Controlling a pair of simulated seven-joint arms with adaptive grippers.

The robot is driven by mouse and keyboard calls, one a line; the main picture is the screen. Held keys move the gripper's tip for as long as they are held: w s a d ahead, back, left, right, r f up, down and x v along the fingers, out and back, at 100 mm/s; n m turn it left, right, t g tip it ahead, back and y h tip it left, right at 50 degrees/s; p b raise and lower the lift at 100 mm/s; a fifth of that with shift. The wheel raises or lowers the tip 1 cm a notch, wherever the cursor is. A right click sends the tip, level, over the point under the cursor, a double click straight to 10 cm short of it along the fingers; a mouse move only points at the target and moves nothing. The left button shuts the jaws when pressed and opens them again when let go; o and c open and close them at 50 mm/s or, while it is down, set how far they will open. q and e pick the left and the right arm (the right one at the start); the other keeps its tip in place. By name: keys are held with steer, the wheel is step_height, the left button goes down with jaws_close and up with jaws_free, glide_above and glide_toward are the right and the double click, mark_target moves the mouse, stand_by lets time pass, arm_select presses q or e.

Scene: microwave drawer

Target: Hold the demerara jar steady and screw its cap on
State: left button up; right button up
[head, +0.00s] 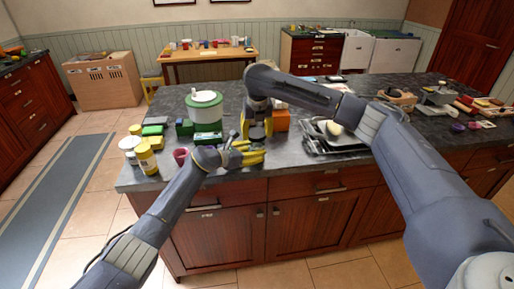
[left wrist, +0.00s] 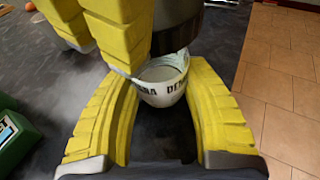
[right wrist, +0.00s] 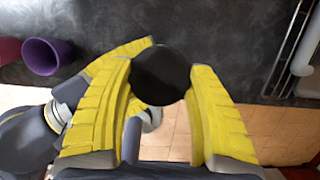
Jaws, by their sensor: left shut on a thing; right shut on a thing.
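The demerara jar (left wrist: 163,92) is pale, with dark lettering on its side. My left gripper (head: 252,155) is shut on it, its yellow fingers on either side, above the near part of the counter. The dark round cap (right wrist: 161,75) sits between the yellow fingers of my right gripper (head: 257,136), which is shut on it. In the left wrist view the cap (left wrist: 178,18) is over the jar's mouth, and part of the pale rim shows below it. I cannot tell whether the cap touches the rim. In the head view the grippers hide most of the jar.
A pink cup (head: 181,156), yellow jars (head: 146,160) and a white jar (head: 130,147) stand to the left on the counter. A green and white canister (head: 205,106) stands behind. An orange box (head: 281,121) and a metal tray (head: 322,149) are to the right.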

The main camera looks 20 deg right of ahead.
steer(key=shift+c, duration=0.7)
steer(key=m, duration=0.3)
steer(key=shift+h, duration=0.4)
steer(key=shift+m+g, duration=0.3)
steer(key=shift+m, duration=0.5)
steer(key=m+h, duration=0.1)
steer(key=m, duration=0.3)
steer(key=shift+m+g, duration=0.3)
steer(key=shift+g, duration=0.1)
steer(key=o, duration=1.2)
